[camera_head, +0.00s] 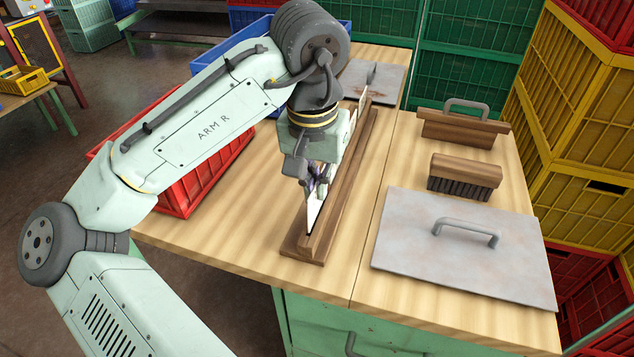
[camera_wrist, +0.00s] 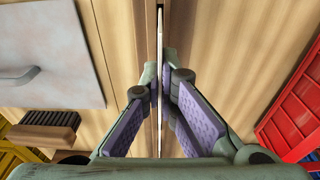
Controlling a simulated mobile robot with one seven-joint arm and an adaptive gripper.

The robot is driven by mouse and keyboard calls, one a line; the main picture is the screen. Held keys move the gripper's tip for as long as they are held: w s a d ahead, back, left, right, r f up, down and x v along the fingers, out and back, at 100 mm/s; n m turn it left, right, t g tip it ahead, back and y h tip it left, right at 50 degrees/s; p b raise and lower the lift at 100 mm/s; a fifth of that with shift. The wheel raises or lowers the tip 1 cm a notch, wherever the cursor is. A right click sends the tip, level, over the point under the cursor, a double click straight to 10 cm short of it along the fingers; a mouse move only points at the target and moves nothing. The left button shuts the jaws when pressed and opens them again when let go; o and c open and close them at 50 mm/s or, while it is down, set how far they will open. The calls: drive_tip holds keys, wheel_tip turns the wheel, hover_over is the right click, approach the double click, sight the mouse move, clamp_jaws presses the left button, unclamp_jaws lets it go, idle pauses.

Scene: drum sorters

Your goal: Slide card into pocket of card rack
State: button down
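The wooden card rack (camera_head: 347,190) is a long, narrow piece lying lengthwise on the table. A thin, pale card (camera_head: 313,217) stands upright along its left side, with its lower near corner close to the rack's base. I cannot tell whether its lower edge is inside the pocket. My gripper (camera_head: 316,178) points down over the rack. In the wrist view, the card (camera_wrist: 160,50) shows edge-on between my gripper's purple-padded fingers (camera_wrist: 160,82), whose tips close on it from both sides. My gripper hides the card's middle in the head view.
A red crate (camera_head: 190,170) stands left of the rack and a blue crate (camera_head: 215,58) behind. On the right lie a handled metal plate (camera_head: 480,270), a brush (camera_head: 465,172) and a wooden handled tool (camera_head: 462,130). Another plate (camera_head: 385,78) lies beyond the rack.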

drive_tip(key=shift+f+b, duration=0.45)
drive_tip(key=shift+f, duration=0.9)
idle(0.5)
drive_tip(key=c, duration=2.3)
unclamp_jaws()
drive_tip(key=o, duration=0.6)
drive_tip(key=shift+r+p, duration=3.05)
drive_tip(key=shift+p, duration=0.35)
